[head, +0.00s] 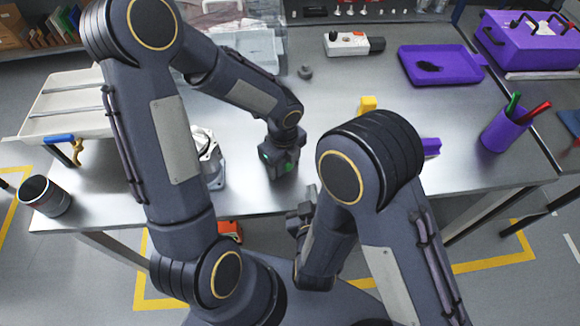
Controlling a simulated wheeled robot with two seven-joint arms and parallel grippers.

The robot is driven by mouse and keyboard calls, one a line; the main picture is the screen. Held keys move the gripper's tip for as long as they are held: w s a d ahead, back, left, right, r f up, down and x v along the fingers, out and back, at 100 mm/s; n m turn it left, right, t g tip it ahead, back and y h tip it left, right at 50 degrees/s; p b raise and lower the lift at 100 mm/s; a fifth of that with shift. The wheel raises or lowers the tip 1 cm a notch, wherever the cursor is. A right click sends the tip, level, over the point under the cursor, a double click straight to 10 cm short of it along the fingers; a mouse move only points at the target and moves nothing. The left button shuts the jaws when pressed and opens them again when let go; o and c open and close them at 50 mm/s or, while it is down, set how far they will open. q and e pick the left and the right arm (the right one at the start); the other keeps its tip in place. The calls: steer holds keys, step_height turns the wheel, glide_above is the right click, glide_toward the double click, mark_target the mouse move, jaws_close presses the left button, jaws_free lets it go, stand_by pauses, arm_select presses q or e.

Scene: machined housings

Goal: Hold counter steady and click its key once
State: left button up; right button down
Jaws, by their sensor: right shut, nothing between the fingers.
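I cannot make out the counter or its key for certain; it may be hidden behind my arms or grippers. My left gripper (280,163) is over the near middle of the steel table, its body turned down towards the top. Its fingers are hidden under its body, so I cannot tell whether it is open or holds something. My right gripper (309,203) is lower, by the table's front edge, partly hidden behind my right forearm. It is shut and empty, apart from the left gripper.
A white housing (213,165) stands left of my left gripper. A purple pen cup (503,133) stands right.

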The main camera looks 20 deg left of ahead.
arm_select(q)
steer(key=o, duration=0.3)
steer(key=shift+r, duration=0.1)
step_height(320, 180, up, 12)
steer(key=shift+f, duration=0.1)
stand_by(0.3)
